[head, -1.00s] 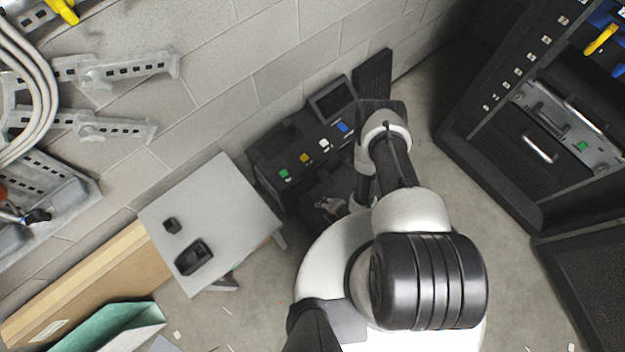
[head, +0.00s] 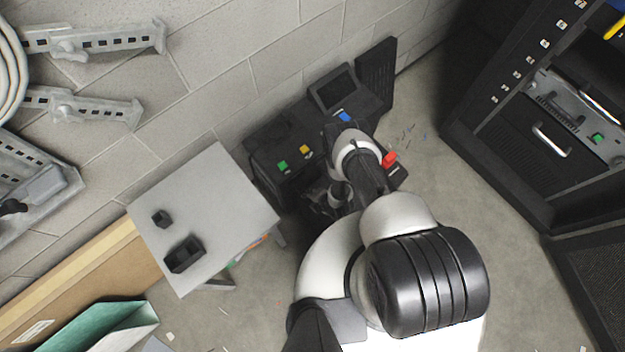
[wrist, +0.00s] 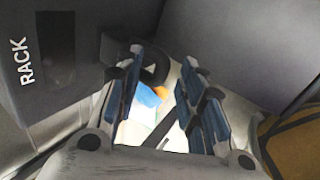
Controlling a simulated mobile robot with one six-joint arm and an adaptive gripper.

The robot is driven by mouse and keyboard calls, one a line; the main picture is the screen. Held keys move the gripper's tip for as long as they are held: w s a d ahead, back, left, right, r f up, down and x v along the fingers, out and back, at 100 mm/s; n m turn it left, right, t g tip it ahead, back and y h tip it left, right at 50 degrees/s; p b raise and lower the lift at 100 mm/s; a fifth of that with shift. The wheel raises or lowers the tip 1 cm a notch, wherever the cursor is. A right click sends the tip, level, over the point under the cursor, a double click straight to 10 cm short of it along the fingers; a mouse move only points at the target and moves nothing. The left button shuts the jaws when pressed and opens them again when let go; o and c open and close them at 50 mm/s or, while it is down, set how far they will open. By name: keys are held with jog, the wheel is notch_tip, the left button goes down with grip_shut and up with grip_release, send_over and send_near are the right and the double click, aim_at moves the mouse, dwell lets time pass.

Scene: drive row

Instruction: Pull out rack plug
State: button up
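In the wrist view a dark grey housing marked RACK (wrist: 28,75) fills the left side, with a dark slot beside the lettering. A dark curved loop (wrist: 155,70) sticks out from its right side near my left fingertip; it may be the plug's handle, but I cannot tell. My gripper (wrist: 161,68) is open, its two blue-padded fingers apart. The left finger is close to the loop; whether it touches or passes through it is unclear. In the head view my arm largely hides the gripper, low in front of the black unit (head: 268,150).
The black unit carries green (head: 282,165), yellow (head: 305,150) and blue (head: 344,117) squares. A red piece (head: 389,159) shows right of my arm. A grey table (head: 225,200) with two black objects stands left; a black cabinet (head: 500,160) stands right. Floor between arm and cabinet is mostly clear.

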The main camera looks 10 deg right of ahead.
jog(key=shift+s, duration=0.1)
jog(key=c, duration=0.8)
grip_shut()
